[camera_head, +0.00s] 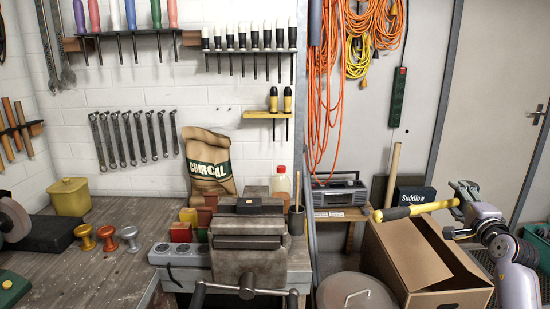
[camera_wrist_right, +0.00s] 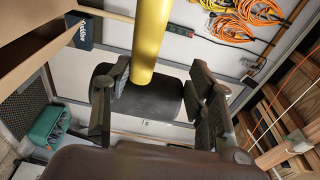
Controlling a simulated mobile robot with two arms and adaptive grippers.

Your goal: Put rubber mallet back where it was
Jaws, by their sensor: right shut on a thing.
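The rubber mallet has a yellow handle (camera_head: 412,210) and a black head (camera_wrist_right: 150,100). My right gripper (camera_head: 462,207) is shut on the mallet at the right of the head view. In the head view the head is hard to tell from the gripper. My left gripper is not in view.
The open cardboard box (camera_head: 440,297) stands below the mallet. A dark Suddlow box (camera_head: 415,195), a wooden handle (camera_head: 393,172) and a radio (camera_head: 341,194) are behind it. A vise (camera_head: 249,252) is on the workbench (camera_head: 100,280). Orange cords (camera_head: 330,90) hang on the wall.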

